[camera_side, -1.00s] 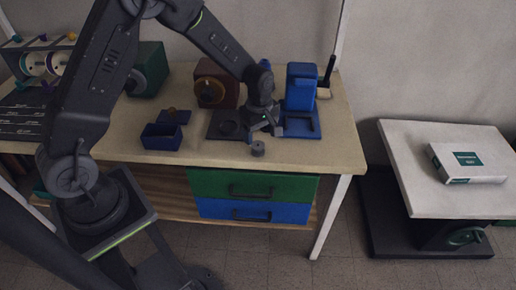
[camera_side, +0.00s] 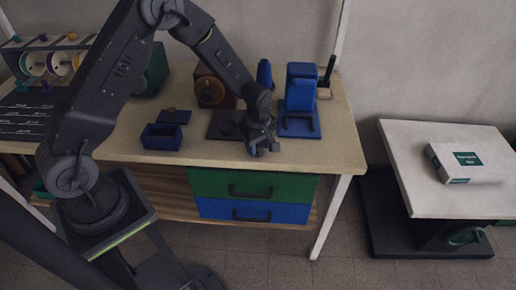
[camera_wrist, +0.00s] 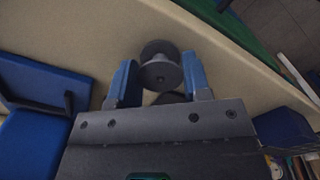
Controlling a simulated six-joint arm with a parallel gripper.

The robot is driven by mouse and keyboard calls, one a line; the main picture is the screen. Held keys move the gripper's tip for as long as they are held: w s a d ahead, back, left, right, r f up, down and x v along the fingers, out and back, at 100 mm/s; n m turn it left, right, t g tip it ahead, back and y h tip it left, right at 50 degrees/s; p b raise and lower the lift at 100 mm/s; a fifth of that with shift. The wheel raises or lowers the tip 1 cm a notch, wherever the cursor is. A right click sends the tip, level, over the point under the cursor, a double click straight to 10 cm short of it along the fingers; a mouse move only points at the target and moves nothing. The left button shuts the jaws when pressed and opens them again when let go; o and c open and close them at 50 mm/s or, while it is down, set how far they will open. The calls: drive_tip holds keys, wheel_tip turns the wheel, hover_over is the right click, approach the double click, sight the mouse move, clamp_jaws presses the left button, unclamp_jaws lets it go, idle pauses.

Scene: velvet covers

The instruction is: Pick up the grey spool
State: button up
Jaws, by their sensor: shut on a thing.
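The grey spool (camera_wrist: 160,72) shows in the wrist view between the two blue fingertips of my gripper (camera_wrist: 160,84). I cannot tell from these frames whether the spool still touches the table.
A small blue open box (camera_side: 161,138) stands to the left on the beige table (camera_side: 110,125). A blue stand (camera_side: 300,90) is close behind my gripper on the right. Green and blue drawers (camera_side: 250,184) are below the table edge. A white side table (camera_side: 400,160) stands right.

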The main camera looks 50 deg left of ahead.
drive_tip(key=c, duration=0.3)
drive_tip(key=shift+c, duration=0.2)
